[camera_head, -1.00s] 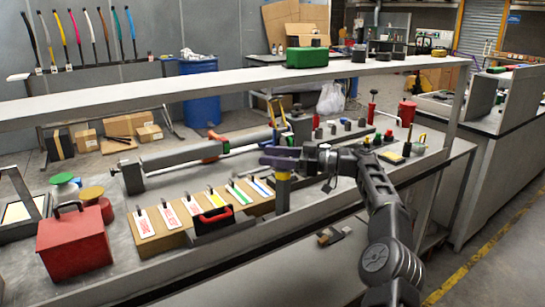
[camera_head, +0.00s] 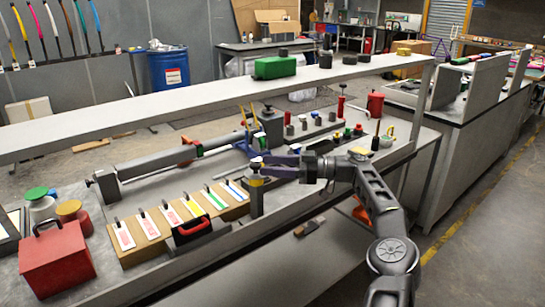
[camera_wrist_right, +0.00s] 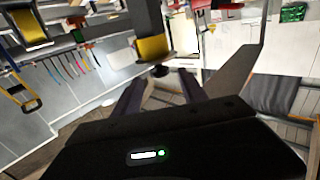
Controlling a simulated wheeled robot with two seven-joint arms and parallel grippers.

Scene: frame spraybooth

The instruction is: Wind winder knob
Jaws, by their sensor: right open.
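A short grey post with a yellow band (camera_head: 256,181) stands at the front edge of the bench. In the right wrist view the yellow band (camera_wrist_right: 153,47) shows upside down, with a small dark knob (camera_wrist_right: 160,71) at the post's end. My right gripper (camera_head: 266,165) reaches in from the right with its purple fingers at the post's top. It is open. In the right wrist view the knob appears between the fingertips, at or just beyond them; contact cannot be told. My left gripper is not in view.
A long grey cylinder (camera_head: 155,163) lies behind the post. Sample cards on a wooden block (camera_head: 153,249) and a red box (camera_head: 55,262) stand to the left. A long shelf (camera_head: 190,103) runs above the bench. Small bottles and a red canister (camera_head: 375,105) stand right.

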